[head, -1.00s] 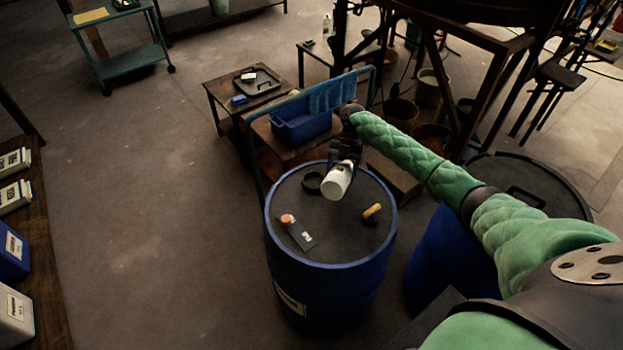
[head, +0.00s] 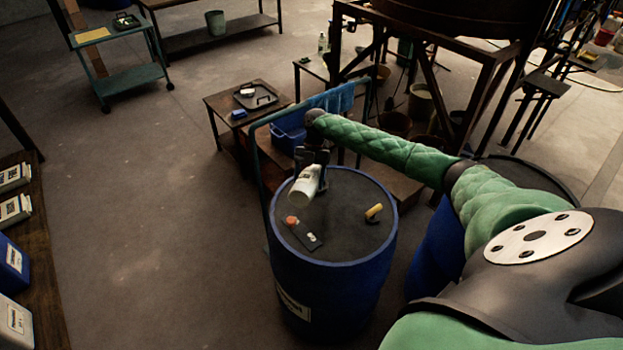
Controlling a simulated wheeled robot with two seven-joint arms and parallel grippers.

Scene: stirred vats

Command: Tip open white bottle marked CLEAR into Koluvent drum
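The white bottle (head: 304,186) is tilted above the left part of the top of a blue drum (head: 330,275). My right gripper (head: 312,168) is shut on the bottle from the far side. The bottle's marking and mouth cannot be made out, and no liquid shows. The drum's label (head: 292,303) is partly visible but too small to read fully. The drum's opening is not visible; the bottle and gripper cover part of the top. My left gripper is not in view.
On the drum top lie a dark flat item (head: 306,238) with an orange piece (head: 291,221) and a yellow item (head: 373,212). A blue handrail frame (head: 259,190) and blue bin (head: 288,137) stand behind. Another blue drum (head: 440,245) is at right. Floor at left is clear.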

